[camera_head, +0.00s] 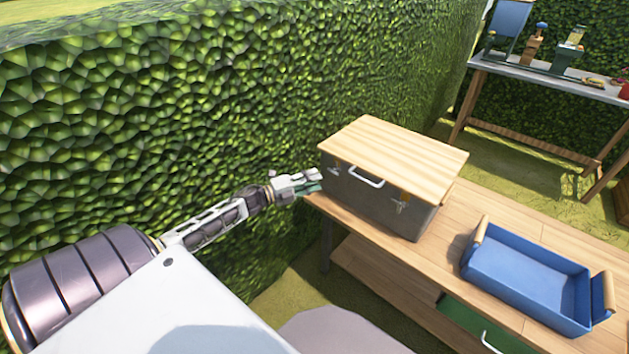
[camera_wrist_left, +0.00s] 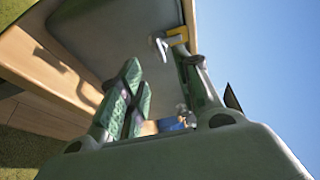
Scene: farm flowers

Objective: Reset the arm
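My left arm reaches in from the left in the head view. Its gripper (camera_head: 311,182) is beside the left end of a dark grey box (camera_head: 385,202) with a wooden lid. In the left wrist view the fingers (camera_wrist_left: 157,62) stand apart with nothing seen between them, and the box's grey wall (camera_wrist_left: 115,30) is close beyond them. I cannot tell whether the gripper touches the box. My right gripper is not in view.
The box stands on a wooden workbench (camera_head: 490,205). An empty blue tray (camera_head: 530,280) with wooden handles is at its right, above a green drawer (camera_head: 480,325). A leafy hedge (camera_head: 200,110) runs behind. A second table (camera_head: 550,80) with tools stands at the back right.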

